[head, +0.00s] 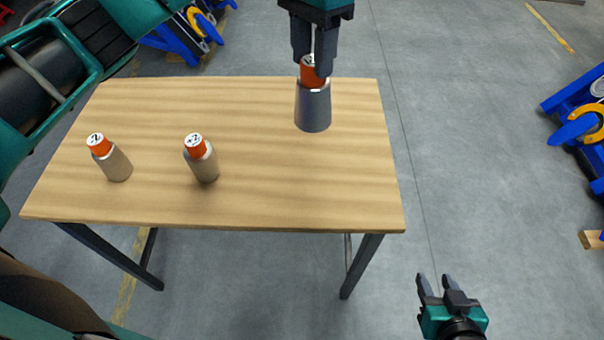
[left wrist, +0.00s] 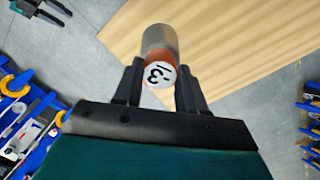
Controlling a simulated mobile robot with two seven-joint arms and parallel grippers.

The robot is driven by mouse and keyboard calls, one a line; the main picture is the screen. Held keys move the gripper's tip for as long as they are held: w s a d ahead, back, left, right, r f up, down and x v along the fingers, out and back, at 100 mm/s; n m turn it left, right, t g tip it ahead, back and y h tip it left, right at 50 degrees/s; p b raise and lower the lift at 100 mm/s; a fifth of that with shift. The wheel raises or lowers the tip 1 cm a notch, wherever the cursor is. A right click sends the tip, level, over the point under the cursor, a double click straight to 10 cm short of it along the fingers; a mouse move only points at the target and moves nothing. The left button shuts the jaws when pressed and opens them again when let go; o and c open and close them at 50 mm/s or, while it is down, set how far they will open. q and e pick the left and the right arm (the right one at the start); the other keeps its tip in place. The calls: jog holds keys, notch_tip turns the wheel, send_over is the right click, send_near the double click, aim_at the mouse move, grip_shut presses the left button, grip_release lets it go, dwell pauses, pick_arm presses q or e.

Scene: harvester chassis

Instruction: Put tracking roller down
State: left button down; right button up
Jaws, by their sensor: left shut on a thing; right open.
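My left gripper (head: 313,68) comes in from the top of the head view and is shut on a tracking roller (head: 313,107). The roller has a grey body and an orange top end with a white face. It is upright over the right part of the wooden table (head: 255,130); I cannot tell if its base touches the top. In the left wrist view the same roller (left wrist: 159,42) sits between the two fingers, its white face bearing a dark mark like a 3. My right gripper (head: 448,283) is open and empty, off the table at the lower right.
Two similar rollers stand on the table, one at the left (head: 114,165) and one near the middle (head: 204,165). The table's right front area is clear. Blue machine parts (head: 580,125) are on the floor at the right. Dark green machinery fills the upper left.

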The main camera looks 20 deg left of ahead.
pick_arm(q)
jog(key=shift+w+a+r, duration=0.1)
jog(key=shift+a+r, duration=0.1)
jog(key=shift+a, duration=0.2)
jog(key=shift+w+a+r, duration=0.1)
jog(key=shift+a+r, duration=0.05)
jog(key=shift+a, duration=0.25)
jog(key=shift+a+f+m+t, duration=0.15)
jog(key=shift+f+m+t, duration=0.05)
jog(key=shift+m+t, duration=0.1)
notch_tip(320, 180, down, 19)
jog(key=b, duration=0.2)
jog(key=shift+b, duration=0.35)
jog(key=shift+f, duration=0.1)
jog(key=c, duration=0.6)
grip_release()
jog(key=shift+c, duration=0.2)
